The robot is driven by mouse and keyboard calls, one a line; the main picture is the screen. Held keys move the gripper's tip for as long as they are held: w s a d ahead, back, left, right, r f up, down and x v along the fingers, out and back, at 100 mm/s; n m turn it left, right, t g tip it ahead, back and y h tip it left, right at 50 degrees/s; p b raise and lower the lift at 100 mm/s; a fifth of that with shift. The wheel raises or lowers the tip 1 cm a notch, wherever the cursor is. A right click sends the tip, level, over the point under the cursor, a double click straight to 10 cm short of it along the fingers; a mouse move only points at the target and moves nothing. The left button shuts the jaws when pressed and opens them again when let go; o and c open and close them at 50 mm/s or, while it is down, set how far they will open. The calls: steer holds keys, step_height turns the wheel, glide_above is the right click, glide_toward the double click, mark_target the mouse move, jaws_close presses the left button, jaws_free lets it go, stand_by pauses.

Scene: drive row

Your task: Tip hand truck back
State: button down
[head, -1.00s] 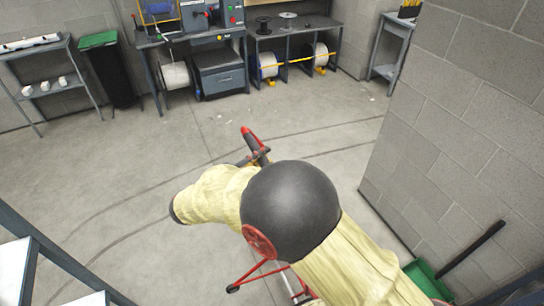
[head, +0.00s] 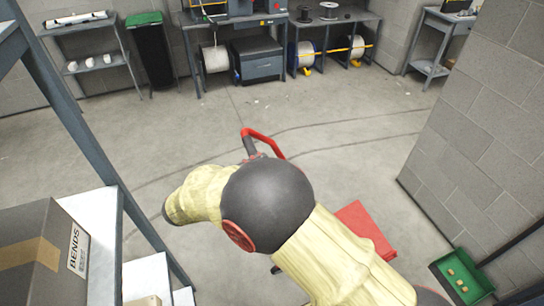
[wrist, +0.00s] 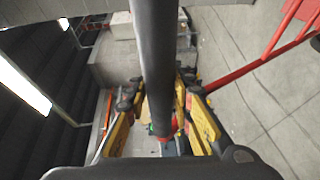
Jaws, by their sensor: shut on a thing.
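The hand truck's red loop handle (head: 264,136) shows just beyond my arm in the head view. Its red flat plate (head: 366,228) shows to the right of my arm, and much of its frame is hidden behind the arm. In the wrist view a dark round bar of the hand truck (wrist: 155,45) runs down the middle. My gripper (wrist: 160,92), with yellow-and-black fingers, is shut on this bar, one finger on each side. A red frame tube (wrist: 245,73) slants off to the right. In the head view my gripper is largely hidden by my arm.
A shelf rack (head: 103,245) with a "BENDS" box (head: 40,250) stands close on the left. A block wall (head: 480,130) and a green bin (head: 462,278) are on the right. Workbenches (head: 240,22) line the back. The concrete floor between is clear.

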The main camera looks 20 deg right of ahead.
steer(key=a, duration=0.1)
steer(key=a+f, duration=0.1)
steer(key=a, duration=0.1)
steer(key=a+b, duration=0.1)
steer(key=a, duration=0.1)
steer(key=shift+w+a+f, duration=0.1)
steer(key=shift+a+f, duration=0.1)
steer(key=shift+f, duration=0.2)
